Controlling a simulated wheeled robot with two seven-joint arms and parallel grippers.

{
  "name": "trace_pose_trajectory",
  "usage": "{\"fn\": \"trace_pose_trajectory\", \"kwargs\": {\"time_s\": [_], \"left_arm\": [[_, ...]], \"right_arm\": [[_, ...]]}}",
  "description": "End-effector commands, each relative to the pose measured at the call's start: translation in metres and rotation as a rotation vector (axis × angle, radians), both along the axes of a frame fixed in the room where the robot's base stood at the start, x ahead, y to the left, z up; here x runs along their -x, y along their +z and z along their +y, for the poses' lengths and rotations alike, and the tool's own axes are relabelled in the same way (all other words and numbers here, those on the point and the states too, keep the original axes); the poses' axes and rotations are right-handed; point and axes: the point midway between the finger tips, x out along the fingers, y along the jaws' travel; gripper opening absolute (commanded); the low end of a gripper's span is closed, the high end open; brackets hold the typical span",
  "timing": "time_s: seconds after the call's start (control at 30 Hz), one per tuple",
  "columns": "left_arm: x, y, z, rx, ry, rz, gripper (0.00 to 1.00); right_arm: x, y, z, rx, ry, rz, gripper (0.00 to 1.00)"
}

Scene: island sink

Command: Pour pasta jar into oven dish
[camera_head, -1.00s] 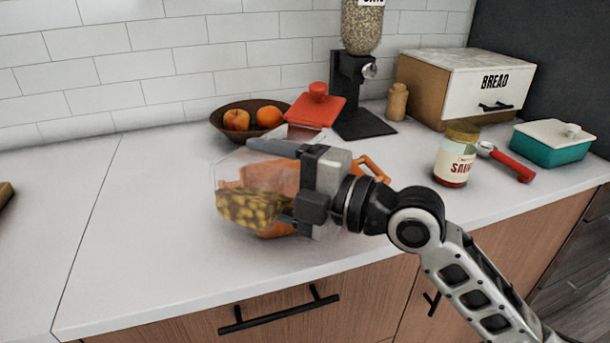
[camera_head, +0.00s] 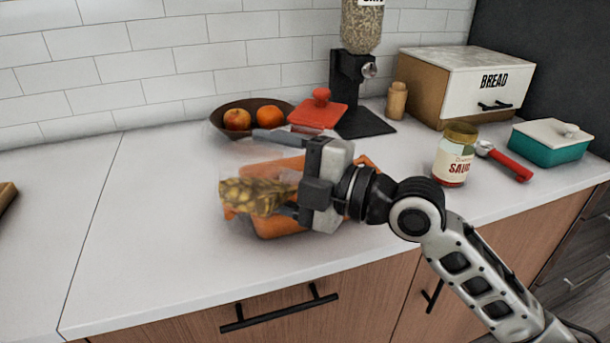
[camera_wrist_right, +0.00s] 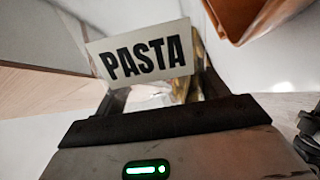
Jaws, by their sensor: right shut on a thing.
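The clear pasta jar (camera_head: 240,192) is held by my right gripper (camera_head: 290,178) above the counter, in front of the orange oven dish (camera_head: 284,226). The jar looks tilted, and pasta lies along its lower side. Its PASTA label (camera_wrist_right: 146,56) faces the right wrist camera between the fingers. The right gripper is shut on the jar. The oven dish sits on the counter behind and below the jar, partly hidden by jar and gripper; its rim also shows in the right wrist view (camera_wrist_right: 248,12). My left gripper is not in view.
A fruit bowl (camera_head: 222,121), red lidded dish (camera_head: 318,114) and black dispenser (camera_head: 352,90) stand behind. A sauce jar (camera_head: 455,160), red-handled tool (camera_head: 508,164), teal dish (camera_head: 550,148) and bread box (camera_head: 430,85) stand right. The left counter is mostly clear.

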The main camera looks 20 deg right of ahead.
Motion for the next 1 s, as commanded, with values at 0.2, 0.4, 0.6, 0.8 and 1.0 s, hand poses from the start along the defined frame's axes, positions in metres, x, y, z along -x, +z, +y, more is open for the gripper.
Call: {"fn": "trace_pose_trajectory", "kwargs": {"time_s": [0.2, 0.4, 0.6, 0.8, 1.0], "left_arm": [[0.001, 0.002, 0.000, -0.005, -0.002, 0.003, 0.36], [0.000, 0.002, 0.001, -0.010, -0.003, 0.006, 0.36], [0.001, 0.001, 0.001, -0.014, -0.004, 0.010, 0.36], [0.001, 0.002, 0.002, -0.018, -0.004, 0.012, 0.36], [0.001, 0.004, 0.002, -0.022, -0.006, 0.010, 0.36]], "right_arm": [[-0.002, 0.006, -0.002, -0.021, -0.001, 0.016, 0.33], [-0.003, 0.008, -0.003, -0.040, -0.001, 0.036, 0.33], [-0.005, 0.011, -0.005, -0.058, 0.000, 0.057, 0.33], [-0.006, 0.014, -0.006, -0.076, 0.000, 0.076, 0.33], [-0.008, 0.016, -0.007, -0.094, 0.000, 0.096, 0.33]]}}
